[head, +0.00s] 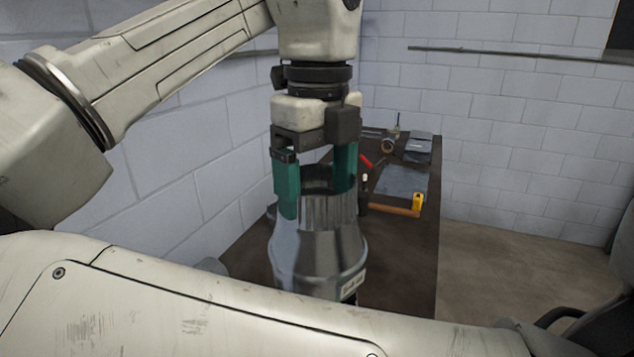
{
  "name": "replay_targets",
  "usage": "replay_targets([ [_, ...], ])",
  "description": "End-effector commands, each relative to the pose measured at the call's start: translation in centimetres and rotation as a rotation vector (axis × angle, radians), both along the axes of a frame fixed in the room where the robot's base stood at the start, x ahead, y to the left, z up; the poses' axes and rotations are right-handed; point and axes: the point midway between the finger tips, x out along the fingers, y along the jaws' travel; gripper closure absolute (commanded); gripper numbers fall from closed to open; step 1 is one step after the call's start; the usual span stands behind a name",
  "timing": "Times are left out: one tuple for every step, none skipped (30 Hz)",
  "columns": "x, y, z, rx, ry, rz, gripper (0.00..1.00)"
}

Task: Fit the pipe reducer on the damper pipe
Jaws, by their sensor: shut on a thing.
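My gripper (316,203) points down over the near part of the dark table. Its two green fingers are shut on the narrow upper end of a shiny metal pipe reducer (318,248). The reducer stands upright, with its crimped narrow end up and its wider end down. A pale label (353,284) shows low on the metal at the right, with a small dark part under it. My own arm hides everything below. I cannot make out the damper pipe as a separate thing, nor tell whether the reducer touches it.
The dark table (405,265) runs back along the left block wall. At its far end lie a grey sheet (402,181), a yellow-and-orange tool (416,203), a red-handled tool (366,161) and a dark box (419,143).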

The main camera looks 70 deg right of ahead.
Motion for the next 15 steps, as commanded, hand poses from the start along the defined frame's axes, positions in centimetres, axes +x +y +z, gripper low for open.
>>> replay_targets([
  [0.0, 0.0, -0.2, 0.000, 0.000, 0.001, 0.72],
  [0.0, 0.0, -0.3, 0.000, 0.000, 0.001, 0.72],
  [0.0, 0.0, -0.5, 0.000, 0.000, 0.001, 0.72],
  [0.0, 0.0, -0.6, 0.000, 0.000, 0.001, 0.72],
  [0.0, 0.0, -0.8, 0.000, 0.000, 0.002, 0.72],
  [0.0, 0.0, -1.0, 0.000, 0.000, 0.002, 0.72],
  [0.0, 0.0, -1.2, 0.000, 0.000, 0.002, 0.72],
  [0.0, 0.0, -1.4, 0.000, 0.000, 0.002, 0.72],
  [0.0, 0.0, -1.6, -0.001, 0.000, 0.002, 0.72],
  [0.0, 0.0, -1.8, -0.001, 0.000, 0.003, 0.72],
  [0.0, 0.0, -2.0, 0.000, 0.000, 0.003, 0.72],
  [0.0, 0.0, -2.3, 0.000, 0.000, 0.003, 0.72],
  [0.0, 0.0, -2.4, 0.001, 0.000, 0.004, 0.72],
  [0.0, 0.0, -2.6, 0.001, 0.000, 0.004, 0.72],
  [0.0, 0.0, -2.9, 0.001, 0.001, 0.004, 0.72],
])
